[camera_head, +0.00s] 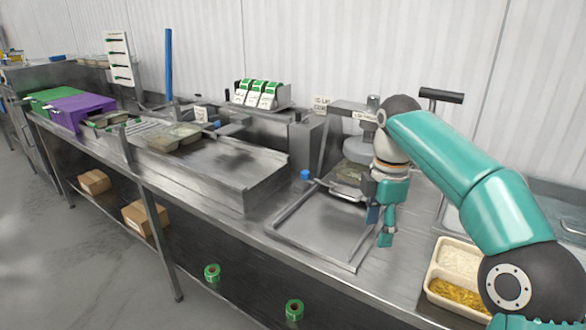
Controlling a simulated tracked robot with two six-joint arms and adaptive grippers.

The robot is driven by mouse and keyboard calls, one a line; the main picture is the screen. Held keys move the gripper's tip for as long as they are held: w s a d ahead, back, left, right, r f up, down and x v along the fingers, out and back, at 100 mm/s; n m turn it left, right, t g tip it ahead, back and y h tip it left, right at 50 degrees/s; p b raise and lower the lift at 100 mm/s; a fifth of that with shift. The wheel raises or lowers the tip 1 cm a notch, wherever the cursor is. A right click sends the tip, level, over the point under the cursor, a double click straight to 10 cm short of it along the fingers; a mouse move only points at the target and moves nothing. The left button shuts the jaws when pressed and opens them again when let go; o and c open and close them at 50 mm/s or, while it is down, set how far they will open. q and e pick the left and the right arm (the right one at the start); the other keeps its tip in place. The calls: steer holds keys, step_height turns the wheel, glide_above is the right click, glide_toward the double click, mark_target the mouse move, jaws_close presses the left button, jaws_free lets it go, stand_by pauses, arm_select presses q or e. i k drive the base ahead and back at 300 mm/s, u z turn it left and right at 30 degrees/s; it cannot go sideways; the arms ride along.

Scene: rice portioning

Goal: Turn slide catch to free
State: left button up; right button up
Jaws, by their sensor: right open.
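My right gripper (380,227) hangs fingers-down from the teal right arm, over the right side of a metal slide frame (322,250). It is open, and nothing shows held in it. A small blue knob (305,175) sits at the back left corner of the frame, apart from the gripper and to its left. I cannot tell for sure whether this knob is the slide catch or how it is turned. A sealing machine (357,150) with a tray under its head stands behind the frame, partly hidden by the arm. My left gripper is not in view.
A tray of rice and yellow food (455,268) lies at the right by the arm. Trays (175,137) stand on the conveyor at left, near purple (80,110) and green crates. The slide frame's middle is clear.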

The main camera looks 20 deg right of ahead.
mark_target(305, 174)
steer(key=z, duration=0.05)
steer(key=i, duration=1.7)
